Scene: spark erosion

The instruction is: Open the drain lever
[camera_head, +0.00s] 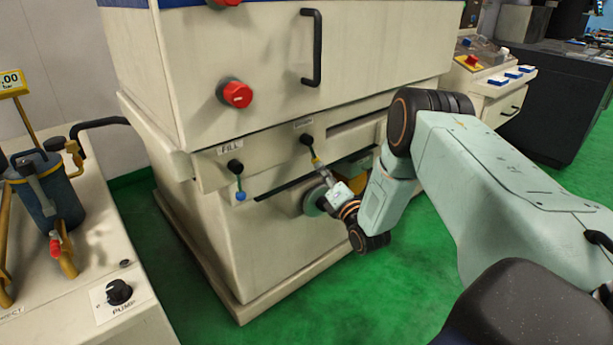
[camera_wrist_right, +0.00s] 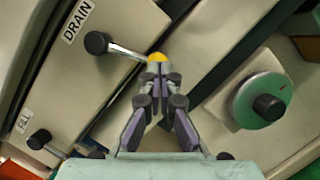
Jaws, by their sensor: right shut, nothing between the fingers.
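The drain lever (camera_wrist_right: 126,51) is a thin metal rod with a black pivot and a yellow knob (camera_wrist_right: 157,57), beside the DRAIN label (camera_wrist_right: 77,22) in the right wrist view. In the head view the drain lever's black pivot (camera_head: 306,140) is on the machine's front, and its rod slants down to the right. My right gripper (camera_wrist_right: 157,80) is shut and empty, with its fingertips at the yellow knob and partly covering it. I cannot tell whether they touch. In the head view my right gripper (camera_head: 321,168) is small at the lever's end. My left gripper is not in view.
The FILL lever (camera_head: 238,182) with a blue knob hangs left of the drain lever. A green round dial (camera_wrist_right: 262,100) with a black knob is to the right in the wrist view. A red button (camera_head: 237,94) and a black handle (camera_head: 314,48) are above. A pump unit (camera_head: 120,292) stands left.

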